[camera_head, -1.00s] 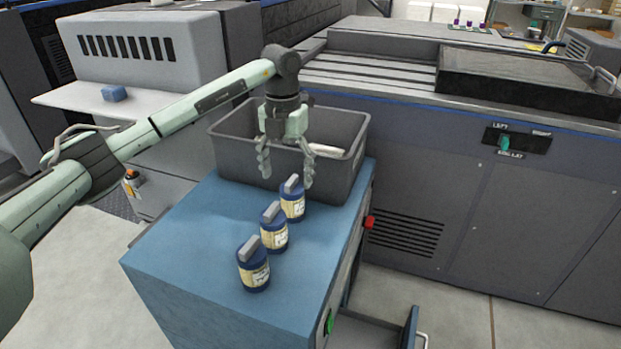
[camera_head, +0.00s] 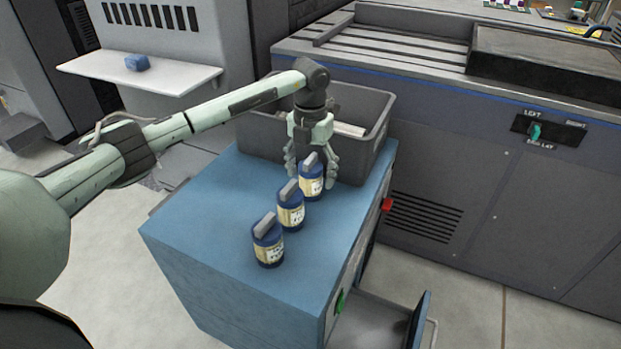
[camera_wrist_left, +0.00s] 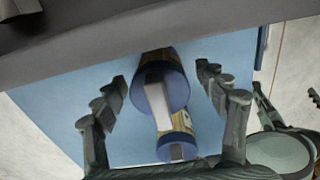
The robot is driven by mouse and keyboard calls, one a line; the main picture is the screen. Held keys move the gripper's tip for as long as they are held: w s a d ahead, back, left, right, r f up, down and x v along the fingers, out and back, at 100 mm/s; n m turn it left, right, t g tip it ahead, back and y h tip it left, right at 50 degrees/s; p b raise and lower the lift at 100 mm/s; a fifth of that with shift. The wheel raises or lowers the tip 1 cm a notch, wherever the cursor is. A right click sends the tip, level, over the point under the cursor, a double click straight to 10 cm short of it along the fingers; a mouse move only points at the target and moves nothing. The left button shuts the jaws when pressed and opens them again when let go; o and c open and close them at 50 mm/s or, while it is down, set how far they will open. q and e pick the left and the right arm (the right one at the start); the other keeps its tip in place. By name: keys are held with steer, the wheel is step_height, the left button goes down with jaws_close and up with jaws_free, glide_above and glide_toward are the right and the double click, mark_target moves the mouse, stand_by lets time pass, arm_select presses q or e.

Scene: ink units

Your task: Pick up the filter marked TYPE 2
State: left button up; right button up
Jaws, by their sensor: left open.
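Three blue filters with cream labels and grey handles stand upright in a slanting row on a blue cabinet top (camera_head: 205,215): the far filter (camera_head: 312,187), the middle filter (camera_head: 290,214) and the near filter (camera_head: 267,249). The label print is too small to read, so I cannot tell which is TYPE 2. My left gripper (camera_head: 311,170) is open, pointing down, with its fingers on either side of the far filter. In the left wrist view, a filter (camera_wrist_left: 174,92) sits between the open fingers, with another filter (camera_wrist_left: 178,143) beyond it. My right gripper is not in view.
A grey bin (camera_head: 262,139) stands just behind the far filter, with a pale object (camera_head: 348,130) in it. An open drawer (camera_head: 375,322) juts out at the cabinet's lower right. The cabinet top is clear left of the filters. A large grey machine (camera_head: 480,190) stands to the right.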

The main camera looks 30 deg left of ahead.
arm_select(q)
steer(key=c, duration=1.3)
steer(key=shift+c, duration=0.3)
steer(key=shift+r, duration=0.15)
